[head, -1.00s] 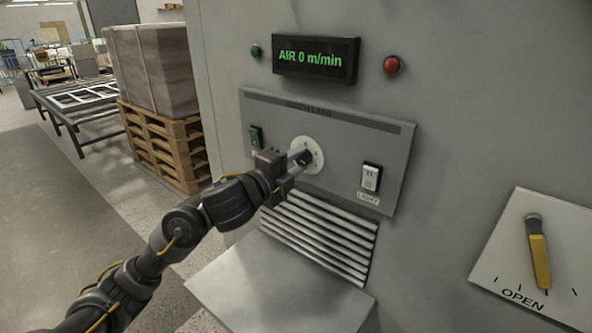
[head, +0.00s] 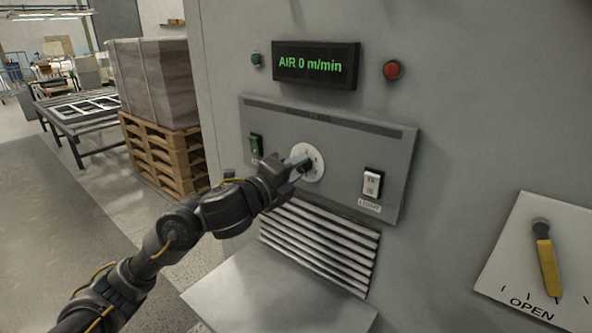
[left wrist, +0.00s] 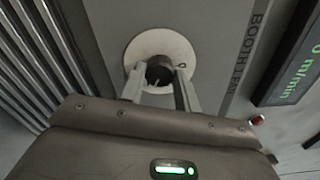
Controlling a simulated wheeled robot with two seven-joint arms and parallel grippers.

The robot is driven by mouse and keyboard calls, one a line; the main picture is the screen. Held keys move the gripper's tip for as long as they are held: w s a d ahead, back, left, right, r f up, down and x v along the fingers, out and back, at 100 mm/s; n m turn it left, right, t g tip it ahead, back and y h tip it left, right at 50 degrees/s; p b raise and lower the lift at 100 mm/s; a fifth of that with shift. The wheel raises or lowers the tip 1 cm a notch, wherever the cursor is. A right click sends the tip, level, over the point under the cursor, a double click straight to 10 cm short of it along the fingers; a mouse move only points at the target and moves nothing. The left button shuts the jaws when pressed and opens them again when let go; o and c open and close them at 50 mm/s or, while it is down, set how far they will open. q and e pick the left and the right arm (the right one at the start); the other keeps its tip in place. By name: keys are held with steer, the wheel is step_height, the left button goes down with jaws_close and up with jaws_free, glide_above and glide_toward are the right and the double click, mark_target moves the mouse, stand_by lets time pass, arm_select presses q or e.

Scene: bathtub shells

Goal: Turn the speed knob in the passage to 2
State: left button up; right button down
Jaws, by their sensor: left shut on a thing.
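The speed knob is a dark knob (left wrist: 157,71) on a round white dial (head: 313,166), set in a grey panel (head: 352,150). The gripper covers much of the knob and dial in the head view, and the dial numbers cannot be read. The display (head: 316,65) above reads "AIR 0 m/min". My right gripper is not in view.
Slatted vents (head: 325,243) and a grey ledge (head: 275,300) lie below. A yellow lever (head: 547,262) marked OPEN is at right. Stacked pallets (head: 160,150) stand at left.

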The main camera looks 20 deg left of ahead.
arm_select(q)
steer(key=o, duration=1)
steer(key=shift+p+v, duration=1.7)
steer(key=shift+v, duration=3.8)
steer(key=shift+d+f, duration=0.1)
steer(key=shift+f, duration=0.1)
